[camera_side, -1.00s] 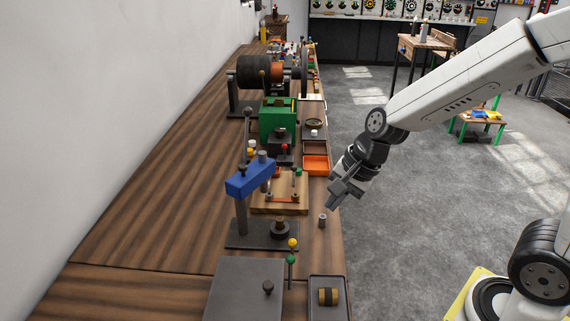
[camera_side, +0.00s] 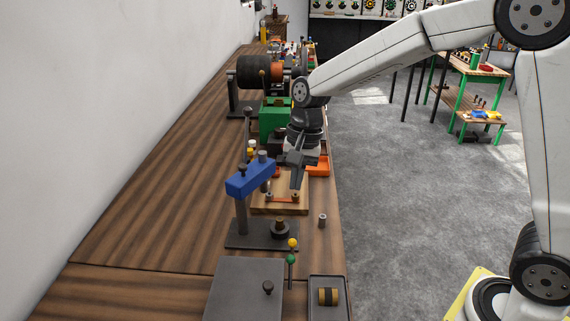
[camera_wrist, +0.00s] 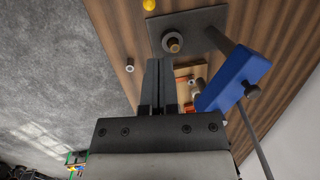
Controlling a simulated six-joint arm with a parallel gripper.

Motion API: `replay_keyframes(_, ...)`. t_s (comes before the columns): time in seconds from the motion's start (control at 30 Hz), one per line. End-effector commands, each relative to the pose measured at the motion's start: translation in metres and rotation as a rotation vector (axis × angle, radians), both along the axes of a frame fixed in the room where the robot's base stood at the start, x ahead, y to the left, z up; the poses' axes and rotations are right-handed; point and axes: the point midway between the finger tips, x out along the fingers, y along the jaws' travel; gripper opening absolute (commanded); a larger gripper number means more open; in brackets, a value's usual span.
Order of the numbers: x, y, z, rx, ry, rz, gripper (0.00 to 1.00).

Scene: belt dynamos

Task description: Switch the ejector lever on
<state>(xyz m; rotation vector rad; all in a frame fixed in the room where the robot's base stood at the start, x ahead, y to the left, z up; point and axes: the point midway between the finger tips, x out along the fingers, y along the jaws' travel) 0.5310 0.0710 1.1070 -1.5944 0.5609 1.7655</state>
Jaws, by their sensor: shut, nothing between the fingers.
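No label marks the ejector lever, so I cannot tell surely which part it is. A thin upright rod with a yellow ball (camera_side: 292,243) and a green ball (camera_side: 291,259) stands by the bench's front, near the dark plate. The yellow ball also shows at the top of the wrist view (camera_wrist: 150,5). A blue press head (camera_side: 250,178) stands on a post over a dark base plate (camera_side: 262,240). My gripper (camera_side: 296,184) is shut and empty, pointing down just right of the blue head, above the wooden board (camera_side: 268,208). In the wrist view its fingertips (camera_wrist: 159,64) point towards the base plate.
A small grey cylinder (camera_side: 322,220) stands near the bench edge. A tray with a brass-coloured roll (camera_side: 328,297) lies at the front. A green block (camera_side: 272,122) and an orange tray (camera_side: 319,167) are behind my gripper. The bench's left side is clear.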

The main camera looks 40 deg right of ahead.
Motion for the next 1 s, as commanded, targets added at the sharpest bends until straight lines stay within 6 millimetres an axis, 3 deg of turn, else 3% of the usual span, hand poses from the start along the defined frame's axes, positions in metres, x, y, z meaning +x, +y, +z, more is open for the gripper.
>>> replay_keyframes(0.4,0.039,0.0,-0.001,-0.127,0.134,0.162,0.0)
replay_keyframes(1.0,0.048,-0.002,0.0,-0.168,0.172,0.197,0.0)
